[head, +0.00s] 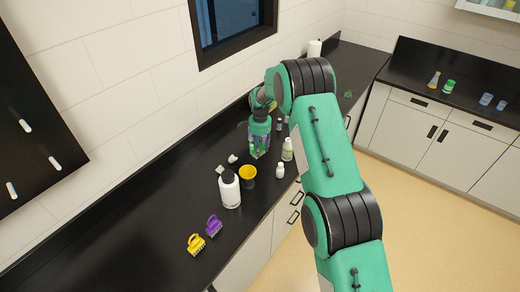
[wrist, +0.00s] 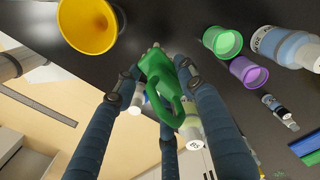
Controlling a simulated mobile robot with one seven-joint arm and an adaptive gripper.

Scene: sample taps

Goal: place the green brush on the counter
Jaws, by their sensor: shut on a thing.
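The green brush (wrist: 160,75) is between the fingers of my gripper (wrist: 158,82) in the wrist view, its looped handle toward the camera. My gripper is shut on it. In the head view my gripper (head: 258,150) points down over the black counter (head: 150,200), behind the yellow funnel. The brush is mostly hidden there by the green and dark fingers. I cannot tell whether the brush touches the counter.
Near my gripper stand a yellow funnel (head: 248,173), a pale green bottle (head: 287,150) and a small white bottle (head: 280,171). A white bottle (head: 230,190), purple brush (head: 213,226) and yellow brush (head: 196,245) are nearer. The counter's left part is clear.

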